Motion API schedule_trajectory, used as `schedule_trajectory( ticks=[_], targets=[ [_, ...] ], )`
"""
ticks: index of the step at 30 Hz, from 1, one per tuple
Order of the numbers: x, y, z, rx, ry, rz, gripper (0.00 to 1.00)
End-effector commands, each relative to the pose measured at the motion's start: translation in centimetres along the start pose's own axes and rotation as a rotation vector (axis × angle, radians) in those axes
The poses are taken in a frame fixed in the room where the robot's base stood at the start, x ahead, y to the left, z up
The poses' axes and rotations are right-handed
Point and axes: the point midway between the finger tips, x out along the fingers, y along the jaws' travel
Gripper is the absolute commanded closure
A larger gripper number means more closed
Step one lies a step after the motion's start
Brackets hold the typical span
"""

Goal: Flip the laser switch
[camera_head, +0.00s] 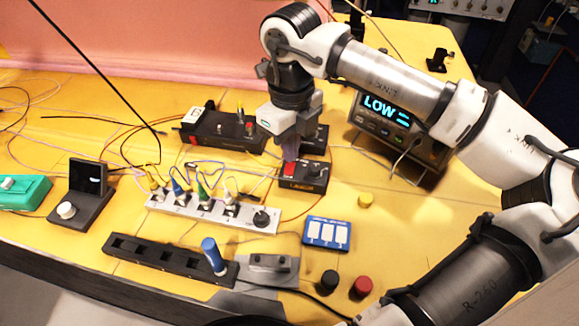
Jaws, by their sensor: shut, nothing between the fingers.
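A display box (385,120) to the right reads "LOW".
A grey strip with plugs (190,210) and a blue panel (327,233) lie in front. A longer black box (222,132) stands behind left. A black rack (150,262) holds a blue-handled tool (213,255). Cables cross the yellow table. A pink foam wall (150,45) stands behind.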

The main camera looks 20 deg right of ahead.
Motion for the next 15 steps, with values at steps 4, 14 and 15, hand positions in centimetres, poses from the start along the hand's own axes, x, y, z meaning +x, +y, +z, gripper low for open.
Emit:
schedule_trajectory(
  ticks=[4,14,15],
  targets=[
    [0.31,0.0,0.0,0.0,0.0,0.0,1.0],
    [0.81,0.0,0.0,0.0,0.0,0.0,1.0],
    [0.87,0.0,0.0,0.0,0.0,0.0,1.0]
  ],
)
